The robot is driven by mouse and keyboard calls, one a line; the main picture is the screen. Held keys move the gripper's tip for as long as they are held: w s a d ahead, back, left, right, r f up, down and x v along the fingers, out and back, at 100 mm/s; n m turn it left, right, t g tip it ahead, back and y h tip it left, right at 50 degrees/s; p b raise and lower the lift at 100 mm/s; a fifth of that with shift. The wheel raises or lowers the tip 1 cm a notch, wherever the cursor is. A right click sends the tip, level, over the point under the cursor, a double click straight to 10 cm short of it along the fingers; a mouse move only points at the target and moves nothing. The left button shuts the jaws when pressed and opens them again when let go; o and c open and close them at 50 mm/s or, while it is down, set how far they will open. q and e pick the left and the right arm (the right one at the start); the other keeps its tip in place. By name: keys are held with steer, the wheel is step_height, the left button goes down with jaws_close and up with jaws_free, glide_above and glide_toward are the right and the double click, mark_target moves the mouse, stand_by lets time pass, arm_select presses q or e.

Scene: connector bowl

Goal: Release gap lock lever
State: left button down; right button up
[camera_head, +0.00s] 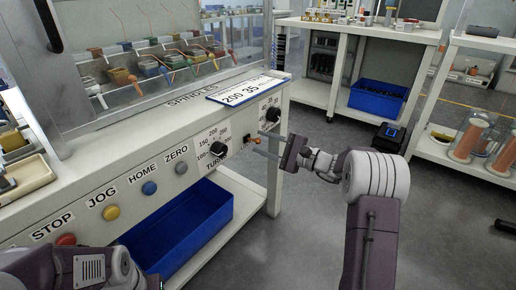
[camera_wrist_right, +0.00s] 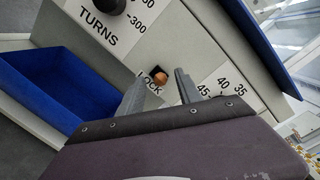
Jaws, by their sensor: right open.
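The lock lever shows in the right wrist view as a small orange-brown tip (camera_wrist_right: 161,79) at a dark slot beside the word LOCK. In the head view the lever (camera_head: 256,140) is a small reddish tip on the machine's front panel, right of the TURNS dial. My right gripper (camera_head: 259,143) is open and faces the panel, its two fingers on either side of the lever's line. In the right wrist view the fingers (camera_wrist_right: 163,76) flank the lever with gaps; I cannot tell how deep they reach. My left arm shows at the lower left, but its gripper is out of view.
The TURNS dial (camera_head: 218,149) and another black knob (camera_head: 273,114) sit near the lever. Coloured buttons, including a blue one (camera_head: 149,188), line the panel to the left. A blue bin (camera_head: 190,225) stands below.

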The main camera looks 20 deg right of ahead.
mark_target(245, 135)
steer(key=shift+x, duration=1.05)
jaws_close()
step_height(245, 135, up, 2)
steer(key=g+h+p, duration=0.1)
steer(key=p, duration=0.4)
steer(key=g+h+p, duration=0.1)
steer(key=p, duration=0.3)
steer(key=shift+w+a+g+p, duration=0.15)
steer(key=shift+w+g+p, duration=0.05)
steer(key=shift+g+p, duration=0.2)
steer(key=shift+f+h, duration=0.2)
steer(key=shift+h, duration=0.1)
jaws_free()
